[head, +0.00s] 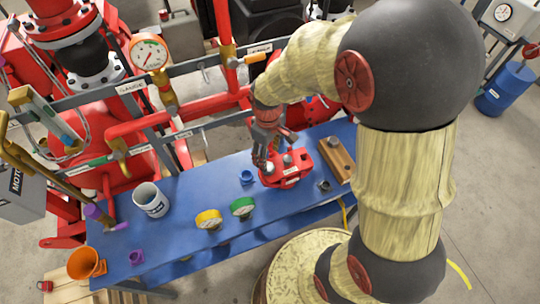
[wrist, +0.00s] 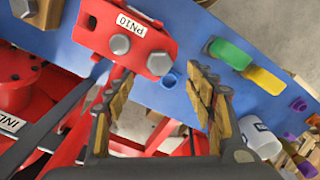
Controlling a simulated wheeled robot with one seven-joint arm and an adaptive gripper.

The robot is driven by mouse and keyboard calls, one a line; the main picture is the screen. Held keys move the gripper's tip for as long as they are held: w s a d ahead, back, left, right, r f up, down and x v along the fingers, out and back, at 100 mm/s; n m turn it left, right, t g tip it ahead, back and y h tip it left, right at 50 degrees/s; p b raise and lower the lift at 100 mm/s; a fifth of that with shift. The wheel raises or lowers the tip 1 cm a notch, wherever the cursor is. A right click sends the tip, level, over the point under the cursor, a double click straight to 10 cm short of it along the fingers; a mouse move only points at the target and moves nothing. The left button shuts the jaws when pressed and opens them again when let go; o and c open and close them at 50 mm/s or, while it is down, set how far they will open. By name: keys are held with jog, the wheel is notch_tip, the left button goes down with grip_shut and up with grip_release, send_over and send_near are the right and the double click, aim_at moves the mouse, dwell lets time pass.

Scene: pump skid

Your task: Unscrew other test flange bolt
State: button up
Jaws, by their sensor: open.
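The red test flange (head: 284,181) lies on the blue bench in the head view. In the wrist view, the flange (wrist: 110,18) carries an upside-down "PN10" label. Two grey hex bolt heads show on it: one near the flange's end (wrist: 158,63) and one farther in by the label (wrist: 120,44). My gripper (head: 268,163) is over the left part of the flange. In the wrist view my gripper (wrist: 163,75) is open and empty, its fingers on either side of the end bolt head in the picture. I cannot tell its height above the bolt or any contact.
Red pipework (head: 140,125) runs behind.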

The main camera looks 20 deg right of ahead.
aim_at(268, 172)
jog(key=shift+w+f, duration=0.15)
jog(key=shift+f, duration=0.35)
jog(key=shift+f+b, duration=0.45)
jog(key=shift+f, duration=3)
jog(key=shift+c, duration=0.8)
jog(key=c, duration=1.1)
jog(key=o, duration=0.6)
jog(key=shift+c, duration=0.2)
jog(key=c, duration=0.6)
